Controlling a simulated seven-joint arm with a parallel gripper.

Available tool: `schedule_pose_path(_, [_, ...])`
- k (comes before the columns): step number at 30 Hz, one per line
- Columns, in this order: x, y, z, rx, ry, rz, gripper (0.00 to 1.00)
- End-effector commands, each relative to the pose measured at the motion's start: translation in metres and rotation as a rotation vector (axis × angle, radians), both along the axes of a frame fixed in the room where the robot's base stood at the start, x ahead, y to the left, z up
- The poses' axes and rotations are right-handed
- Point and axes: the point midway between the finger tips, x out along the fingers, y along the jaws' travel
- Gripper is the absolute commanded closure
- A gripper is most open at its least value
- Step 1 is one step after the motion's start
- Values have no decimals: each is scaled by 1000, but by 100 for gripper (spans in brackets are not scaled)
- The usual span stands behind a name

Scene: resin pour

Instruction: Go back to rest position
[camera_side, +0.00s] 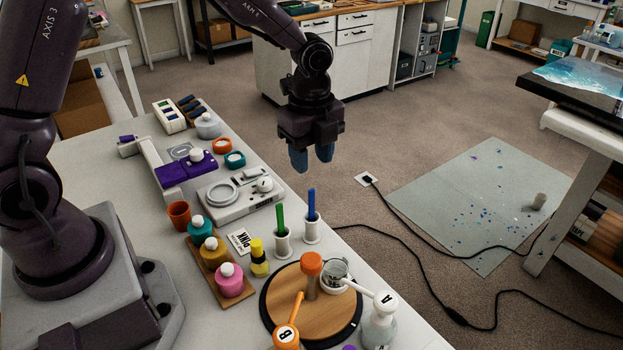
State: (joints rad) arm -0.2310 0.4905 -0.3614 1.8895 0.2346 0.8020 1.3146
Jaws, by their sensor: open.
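My gripper (312,156) hangs in the air near the right edge of the white workbench (185,270). Its two blue-tipped fingers point down and stand apart, with nothing seen between them. Below it in the picture, a green stick (280,219) and a blue stick (311,204) stand upright in white holders. A round wooden board (333,318) with a dark rim lies near the front.
A bottle marked A (380,322) and an orange-topped bottle marked B (287,338) stand at the board. A scale (235,203), an orange cup (179,214) and several pigment jars crowd the bench. A table with a blue resin piece (590,72) stands right.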

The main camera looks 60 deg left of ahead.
Motion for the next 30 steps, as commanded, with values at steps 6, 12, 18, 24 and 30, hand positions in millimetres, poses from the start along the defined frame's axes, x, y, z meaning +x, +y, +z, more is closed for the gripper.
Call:
schedule_pose_path(6, [0, 0, 34, 0, -2, 0, 59])
schedule_pose_path(12, [0, 0, 43, -1, 1, 59, 59])
schedule_pose_path(18, [-18, 3, 36, 4, 38, 368, 59])
schedule_pose_path(24, [-58, 16, 64, 35, -16, 795, 59])
schedule_pose_path(30, [-105, 25, 103, -5, -133, 1198, 59])
